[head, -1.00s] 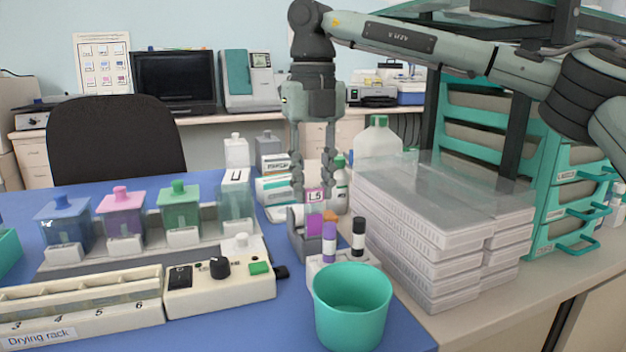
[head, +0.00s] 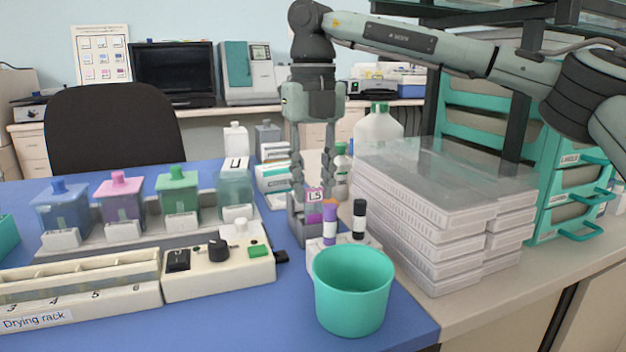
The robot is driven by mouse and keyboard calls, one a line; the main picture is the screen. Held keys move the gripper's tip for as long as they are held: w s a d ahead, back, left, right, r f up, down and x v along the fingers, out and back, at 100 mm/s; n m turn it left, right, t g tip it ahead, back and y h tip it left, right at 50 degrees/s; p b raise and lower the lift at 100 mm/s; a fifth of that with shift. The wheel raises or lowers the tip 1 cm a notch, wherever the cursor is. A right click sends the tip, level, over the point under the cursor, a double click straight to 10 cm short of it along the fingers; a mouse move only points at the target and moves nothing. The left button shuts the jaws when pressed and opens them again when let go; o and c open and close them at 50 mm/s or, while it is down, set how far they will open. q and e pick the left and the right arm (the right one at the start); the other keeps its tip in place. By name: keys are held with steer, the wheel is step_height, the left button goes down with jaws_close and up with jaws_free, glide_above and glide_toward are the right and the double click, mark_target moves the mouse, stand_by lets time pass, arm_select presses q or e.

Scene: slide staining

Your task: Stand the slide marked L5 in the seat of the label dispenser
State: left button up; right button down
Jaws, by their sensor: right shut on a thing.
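The slide marked L5 (head: 314,196) is upright, with a pale label end at the top and purple below. My right gripper (head: 314,185) comes down from above and is shut on its upper end. The slide's lower part is at the grey label dispenser (head: 300,228), partly hidden by it and by the markers in front. I cannot tell whether the slide rests on the seat. My left gripper is not in view.
A purple marker (head: 329,228) and a black marker (head: 359,220) stand in a white holder just in front. A teal cup (head: 352,295) is nearer. Stacked clear-lidded trays (head: 440,220) stand close on the right, a white control box (head: 220,272) on the left.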

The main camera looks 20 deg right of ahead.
steer(key=shift+f, duration=0.35)
stand_by(0.7)
steer(key=c, duration=1.1)
jaws_free()
steer(key=shift+c, duration=0.2)
step_height(320, 180, up, 12)
